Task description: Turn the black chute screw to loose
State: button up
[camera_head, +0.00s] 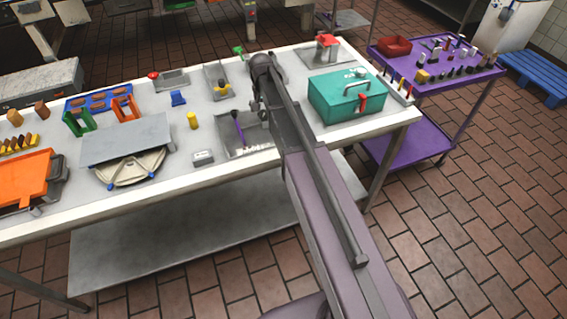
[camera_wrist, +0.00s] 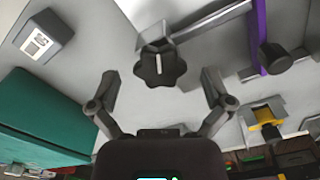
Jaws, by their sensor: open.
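The black chute screw (camera_wrist: 160,69) is a lobed knob with a pale line across its face, at the upper middle of the wrist view. It sits at the end of a grey chute part (camera_wrist: 212,20). My gripper (camera_wrist: 160,78) is open, with one finger to the left and one to the right of the knob. Clear gaps show between the knob and both fingers; I cannot tell how far it is in depth. In the head view my arm reaches over the table, and I cannot make out the screw there.
A teal box (camera_head: 345,98) with a red latch stands right of my arm. A grey tray (camera_head: 233,148) and a purple-handled tool (camera_head: 238,127) lie to its left. The wrist view shows a labelled grey block (camera_wrist: 42,38) and a yellow piece in a grey holder (camera_wrist: 264,116).

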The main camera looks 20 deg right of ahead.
aim_at(264, 113)
jog(key=m, duration=0.4)
jog(key=shift+m, duration=0.3)
jog(key=m, duration=0.4)
jog(key=shift+r+m+p, duration=0.3)
jog(key=shift+m+p, duration=0.05)
jog(key=shift+m, duration=0.05)
notch_tip(264, 113, up, 13)
jog(key=p, duration=1.3)
jog(key=s+f+n+b, duration=0.7)
jog(key=s, duration=0.5)
jog(key=s+f+n+b, duration=0.7)
jog(key=s, duration=0.5)
jog(key=shift+s+f+b, duration=0.2)
jog(key=shift+f+b, duration=0.1)
jog(key=shift+b, duration=0.05)
